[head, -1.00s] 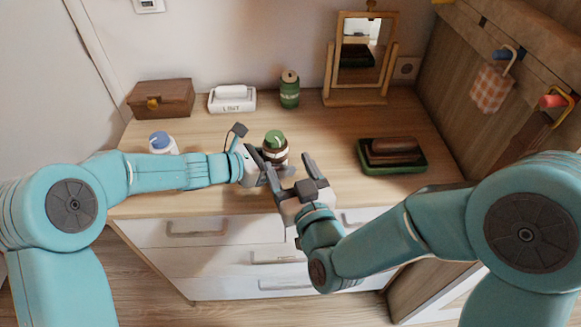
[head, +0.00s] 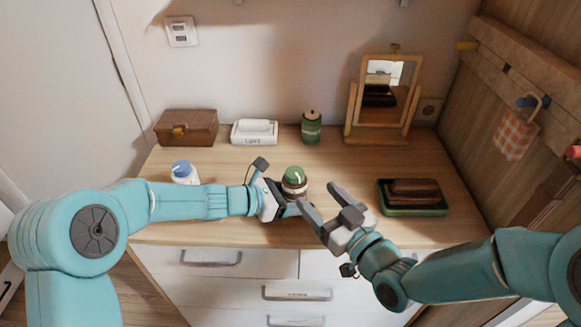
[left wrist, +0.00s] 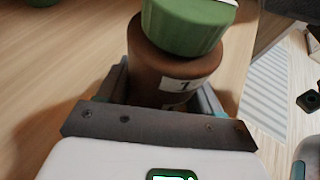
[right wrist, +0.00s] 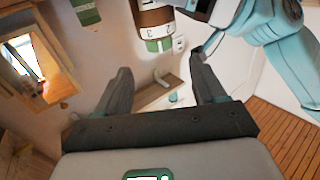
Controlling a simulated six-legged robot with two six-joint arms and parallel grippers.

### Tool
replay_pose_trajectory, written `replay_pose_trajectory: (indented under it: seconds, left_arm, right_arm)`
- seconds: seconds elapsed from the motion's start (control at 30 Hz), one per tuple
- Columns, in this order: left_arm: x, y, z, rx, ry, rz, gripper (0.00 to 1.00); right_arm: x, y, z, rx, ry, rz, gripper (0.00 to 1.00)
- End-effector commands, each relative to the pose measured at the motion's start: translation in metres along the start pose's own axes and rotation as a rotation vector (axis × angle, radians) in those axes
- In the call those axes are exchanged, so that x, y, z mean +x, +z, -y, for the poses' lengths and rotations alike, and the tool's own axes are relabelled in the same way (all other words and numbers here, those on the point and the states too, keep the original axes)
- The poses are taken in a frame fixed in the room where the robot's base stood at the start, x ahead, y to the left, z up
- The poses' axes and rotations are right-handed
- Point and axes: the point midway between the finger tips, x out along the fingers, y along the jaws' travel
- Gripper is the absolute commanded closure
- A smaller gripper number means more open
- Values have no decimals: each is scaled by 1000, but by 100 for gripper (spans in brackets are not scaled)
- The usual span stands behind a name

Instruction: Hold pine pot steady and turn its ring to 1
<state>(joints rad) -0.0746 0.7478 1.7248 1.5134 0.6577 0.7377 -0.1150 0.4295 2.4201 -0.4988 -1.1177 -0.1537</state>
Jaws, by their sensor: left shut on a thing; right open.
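The pine pot (head: 294,185) stands upright on the dresser, brown with a green top and a pale band. My left gripper (head: 284,201) is shut around its lower body from the left. In the left wrist view the brown pot (left wrist: 172,68) sits between the jaws, its green top (left wrist: 188,24) above and a white label reading 1 (left wrist: 183,86) below. My right gripper (head: 320,198) is open and empty, just in front and to the right of the pot. In the right wrist view the pot's band (right wrist: 152,32) shows 3 and 2, beyond the open fingers (right wrist: 160,78).
A blue-capped white bottle (head: 184,172) stands left of the pot. Behind are a brown box (head: 186,128), a white dish (head: 254,132), a green jar (head: 311,128) and a mirror (head: 384,92). A green tray (head: 412,208) with brown objects lies right.

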Motion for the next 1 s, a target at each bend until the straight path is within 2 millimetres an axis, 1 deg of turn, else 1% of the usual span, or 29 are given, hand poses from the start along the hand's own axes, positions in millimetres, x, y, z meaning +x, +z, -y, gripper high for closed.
replay_pose_trajectory:
  seconds: [0.07, 0.4, 0.5, 0.6, 0.7, 0.97, 1.0]
  left_arm:
    - [0, 0, 0, 0, 0, 0, 70]
    - [0, 0, 0, 0, 0, 0, 70]
    - [0, 0, 0, 0, 0, 0, 70]
    - [0, 0, 0, 0, 0, 0, 70]
    - [0, 0, 0, 0, 0, 0, 70]
    - [0, 0, 0, 0, 0, 0, 70]
    - [0, 0, 0, 0, 0, 0, 70]
  right_arm:
    - [10, 1, -1, 1, 2, 1, 30]
    - [81, 1, 0, 0, 1, 1, 30]
    - [97, 1, 0, 1, 1, 1, 30]
    - [108, 1, 0, 1, 2, 1, 30]
    - [114, 1, 0, 1, 3, 2, 30]
    - [116, 1, 0, 1, 3, 2, 30]
    - [116, 1, 0, 1, 3, 2, 37]
